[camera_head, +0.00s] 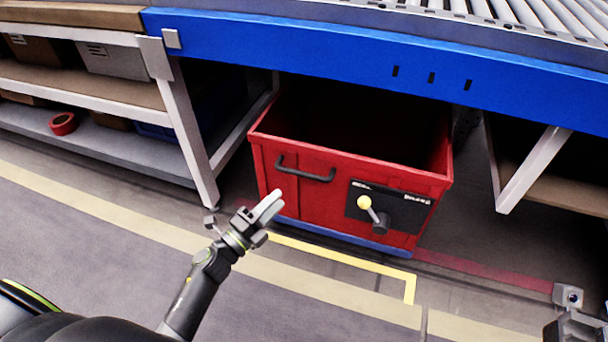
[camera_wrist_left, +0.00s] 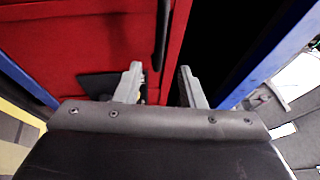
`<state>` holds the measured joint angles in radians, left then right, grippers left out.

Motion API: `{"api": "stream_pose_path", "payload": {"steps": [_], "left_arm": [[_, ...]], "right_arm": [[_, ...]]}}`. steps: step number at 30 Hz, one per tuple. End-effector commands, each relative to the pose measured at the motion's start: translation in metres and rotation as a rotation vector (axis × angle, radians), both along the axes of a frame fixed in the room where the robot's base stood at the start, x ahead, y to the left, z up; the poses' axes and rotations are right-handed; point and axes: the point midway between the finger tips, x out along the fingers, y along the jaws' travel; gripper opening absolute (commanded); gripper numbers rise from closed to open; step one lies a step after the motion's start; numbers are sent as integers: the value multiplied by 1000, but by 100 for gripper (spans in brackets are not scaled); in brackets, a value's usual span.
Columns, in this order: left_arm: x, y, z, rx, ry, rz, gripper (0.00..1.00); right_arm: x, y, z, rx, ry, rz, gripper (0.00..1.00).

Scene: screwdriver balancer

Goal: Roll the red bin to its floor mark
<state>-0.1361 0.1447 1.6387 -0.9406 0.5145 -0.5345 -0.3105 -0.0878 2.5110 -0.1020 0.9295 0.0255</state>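The red bin (camera_head: 345,200), open at the top, stands under the blue-edged conveyor table in the head view. Its front has a dark bar handle (camera_head: 305,172) and a black panel with a yellow-knobbed lever (camera_head: 364,202). A yellow corner line (camera_head: 345,258) is on the floor just in front of the bin. My left gripper (camera_head: 270,205) is near the bin's lower left front. In the left wrist view its fingers (camera_wrist_left: 160,85) are apart with nothing visibly held between them; contact with the bin cannot be told. Part of my right wrist shows at lower right, its fingers out of view.
The blue conveyor edge (camera_head: 360,62) runs above the bin. A shelf rack (camera_head: 95,140) with boxes and a red tape roll (camera_head: 63,123) stands at left; its white leg is left of the bin. A white brace (camera_head: 530,170) is at right. The front floor is open.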

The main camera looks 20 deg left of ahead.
Motion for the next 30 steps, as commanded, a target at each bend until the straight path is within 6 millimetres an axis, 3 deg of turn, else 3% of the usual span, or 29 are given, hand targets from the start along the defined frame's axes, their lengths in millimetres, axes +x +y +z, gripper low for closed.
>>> {"api": "stream_pose_path", "payload": {"steps": [9,15,29,30], "left_arm": [[63,-29,11,-1,-2,0,36],[89,-41,15,-2,2,1,36],[99,-46,18,-1,3,1,36],[99,-45,18,-1,3,1,31]], "right_arm": [[1,1,-8,8,-7,-10,36],[1,1,-12,14,-9,-18,36],[2,2,-11,19,-22,-20,36],[2,2,-10,19,-22,-20,36]]}}
